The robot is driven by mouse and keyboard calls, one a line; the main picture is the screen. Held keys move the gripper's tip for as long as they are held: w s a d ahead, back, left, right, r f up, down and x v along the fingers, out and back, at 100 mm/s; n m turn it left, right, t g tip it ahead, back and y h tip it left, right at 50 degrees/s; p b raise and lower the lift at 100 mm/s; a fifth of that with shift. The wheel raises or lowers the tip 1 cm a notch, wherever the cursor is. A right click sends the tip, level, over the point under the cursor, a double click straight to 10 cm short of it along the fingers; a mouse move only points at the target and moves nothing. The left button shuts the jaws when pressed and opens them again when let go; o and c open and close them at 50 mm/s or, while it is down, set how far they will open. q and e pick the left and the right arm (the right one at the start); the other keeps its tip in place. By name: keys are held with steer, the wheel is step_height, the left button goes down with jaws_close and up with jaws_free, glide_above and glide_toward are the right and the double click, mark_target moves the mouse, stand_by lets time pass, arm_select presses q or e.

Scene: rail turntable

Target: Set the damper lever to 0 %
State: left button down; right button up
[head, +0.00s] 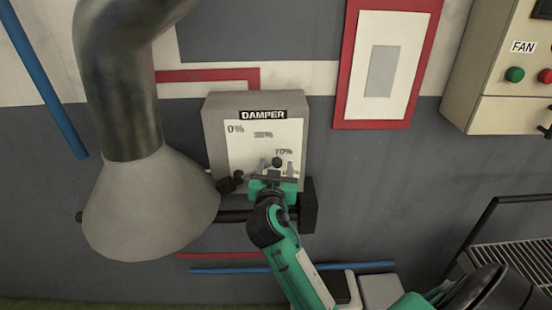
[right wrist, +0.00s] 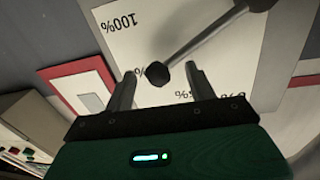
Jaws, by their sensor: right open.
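The damper box (head: 212,130) is a grey wall unit with a white scale plate (head: 244,150) marked 0% at upper left, with further marks toward the right, including 70%. The damper lever (right wrist: 208,38) is a grey rod with a dark round knob (head: 277,162). It runs from a pivot at the plate's lower left toward the right, to the high-percent side; 100% shows in the right wrist view. My right gripper (head: 277,169) is open, its fingers on either side of the knob (right wrist: 157,73), with gaps showing. My left gripper is not in view.
A large duct with a flared hood (head: 150,205) hangs close left of the box. A red-framed panel (head: 382,70) is on the wall to the right, and a cream FAN control box (head: 490,75) beyond it. A wire rack (head: 510,255) stands at lower right.

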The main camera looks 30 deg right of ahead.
steer(key=shift+r, duration=0.1)
steer(key=shift+c, duration=0.9)
jaws_close()
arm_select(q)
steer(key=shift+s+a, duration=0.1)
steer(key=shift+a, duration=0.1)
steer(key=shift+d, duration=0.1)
